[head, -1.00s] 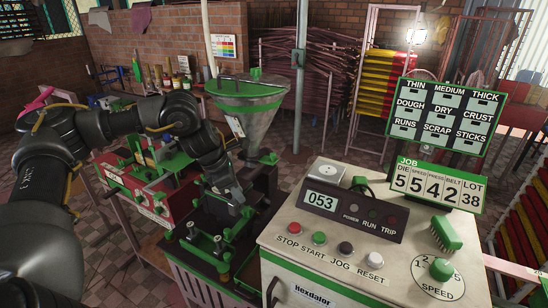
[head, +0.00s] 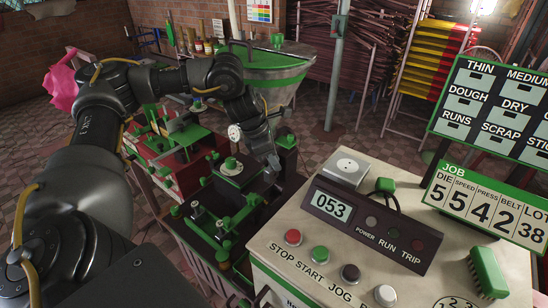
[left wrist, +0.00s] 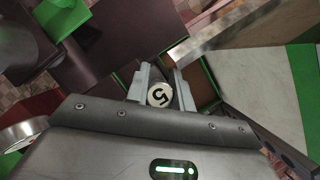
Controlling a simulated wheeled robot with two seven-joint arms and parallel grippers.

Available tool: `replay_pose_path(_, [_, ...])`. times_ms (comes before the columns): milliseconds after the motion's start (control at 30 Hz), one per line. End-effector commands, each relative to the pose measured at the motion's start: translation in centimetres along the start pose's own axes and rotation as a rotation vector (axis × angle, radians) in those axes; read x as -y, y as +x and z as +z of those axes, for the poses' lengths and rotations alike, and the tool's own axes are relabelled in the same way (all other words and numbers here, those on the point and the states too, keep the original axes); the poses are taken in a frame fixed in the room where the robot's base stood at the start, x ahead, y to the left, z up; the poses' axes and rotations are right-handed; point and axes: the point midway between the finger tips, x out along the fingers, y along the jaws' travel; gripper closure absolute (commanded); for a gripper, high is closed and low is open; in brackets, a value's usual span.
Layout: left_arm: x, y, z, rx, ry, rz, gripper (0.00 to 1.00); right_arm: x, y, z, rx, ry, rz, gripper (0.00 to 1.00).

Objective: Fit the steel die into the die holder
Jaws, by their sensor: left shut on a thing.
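My left gripper (head: 271,160) is over the back right of the green and dark extruder (head: 215,215), below the hopper. In the left wrist view the gripper (left wrist: 160,88) is shut on a small round steel die (left wrist: 160,95), whose face bears a "5". The die cannot be made out in the head view. I cannot tell for sure which part of the extruder is the die holder. My right gripper is not in view.
The cream control console (head: 350,235) stands close on the right of the extruder, with a JOB board (head: 485,205) behind it. The green-rimmed hopper (head: 272,62) rises behind my gripper. A red machine (head: 185,160) stands on the left.

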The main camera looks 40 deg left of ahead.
Motion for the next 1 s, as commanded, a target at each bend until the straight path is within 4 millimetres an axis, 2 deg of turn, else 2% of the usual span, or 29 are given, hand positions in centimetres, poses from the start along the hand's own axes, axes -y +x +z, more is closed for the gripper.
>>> replay_pose_path(100, [0.0,1.5,-0.6,0.001,0.000,0.001,1.00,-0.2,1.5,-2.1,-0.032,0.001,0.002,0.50])
replay_pose_path(200, [0.1,2.5,-0.9,0.001,0.002,0.000,1.00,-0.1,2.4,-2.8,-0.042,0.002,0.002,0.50])
replay_pose_path(400, [0.1,3.8,-1.5,0.001,0.002,0.001,1.00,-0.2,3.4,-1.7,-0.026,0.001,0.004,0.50])
replay_pose_path(600, [0.1,3.9,-1.5,0.002,0.002,0.001,1.00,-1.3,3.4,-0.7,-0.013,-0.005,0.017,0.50])
replay_pose_path(733, [0.1,3.9,-1.5,0.002,0.002,0.000,1.00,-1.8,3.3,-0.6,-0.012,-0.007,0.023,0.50])
replay_pose_path(1000, [0.1,3.8,-1.6,0.001,-0.005,-0.013,1.00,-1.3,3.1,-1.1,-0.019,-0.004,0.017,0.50])
